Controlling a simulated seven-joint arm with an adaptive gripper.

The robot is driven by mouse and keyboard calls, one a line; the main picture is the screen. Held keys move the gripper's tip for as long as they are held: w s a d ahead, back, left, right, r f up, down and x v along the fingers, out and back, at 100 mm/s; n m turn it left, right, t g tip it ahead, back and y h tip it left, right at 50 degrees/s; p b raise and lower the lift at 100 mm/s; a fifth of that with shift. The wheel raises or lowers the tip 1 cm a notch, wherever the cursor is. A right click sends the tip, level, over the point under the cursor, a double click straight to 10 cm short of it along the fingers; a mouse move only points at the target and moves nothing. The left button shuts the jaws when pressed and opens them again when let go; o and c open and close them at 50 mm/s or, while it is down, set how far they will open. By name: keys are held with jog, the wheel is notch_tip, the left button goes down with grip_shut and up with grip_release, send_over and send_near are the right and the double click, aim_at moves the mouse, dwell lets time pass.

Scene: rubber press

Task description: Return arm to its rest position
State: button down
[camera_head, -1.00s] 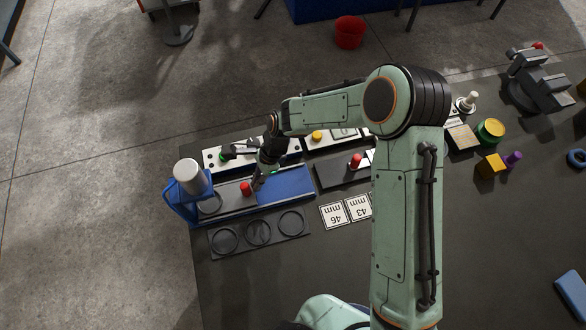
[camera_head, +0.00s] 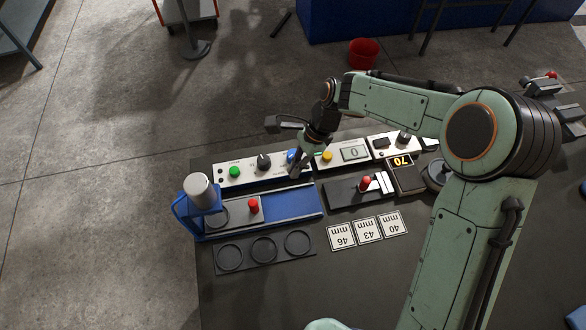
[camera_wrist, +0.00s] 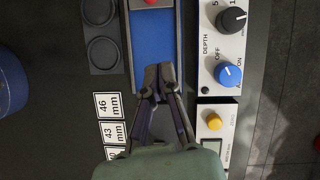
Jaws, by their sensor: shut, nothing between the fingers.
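My gripper (camera_head: 296,172) is shut and empty. In the head view it hangs above the table beside the right end of the blue press bed (camera_head: 293,203), near the control panel. In the wrist view its closed fingertips (camera_wrist: 159,75) show over the end of the blue bed (camera_wrist: 152,45). My green arm reaches in from the right side of the head view. The press (camera_head: 200,192), with its white cylinder and blue frame, stands at the left end of the bed.
The control panel (camera_head: 246,173) has green, black and blue controls. A yellow button (camera_head: 327,156) and a display (camera_head: 354,153) sit to its right. A tray with three round recesses (camera_head: 263,250) and number cards (camera_head: 368,229) lie in front. A red bucket (camera_head: 363,53) stands on the floor.

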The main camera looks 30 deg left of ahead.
jog(key=shift+w, duration=0.1)
dwell(0.3)
jog(key=w+d+r+m+t, duration=0.2)
jog(key=w+d+r+t, duration=0.25)
jog(key=d+r, duration=0.65)
jog(key=s+d+r+t+h, duration=0.1)
jog(key=s+d+r, duration=0.2)
jog(key=d+r, duration=0.3)
jog(key=s+d+f+n+g, duration=0.1)
jog(key=s+d+f+n, duration=0.1)
jog(key=s+d+n, duration=0.3)
jog(key=s+d+f+n+g, duration=0.1)
jog(key=s+d+n, duration=0.3)
jog(key=s, duration=0.6)
jog(key=shift+s+d+f+n+h, duration=0.3)
jog(key=shift+d+f+n, duration=0.1)
jog(key=shift+d+f, duration=0.2)
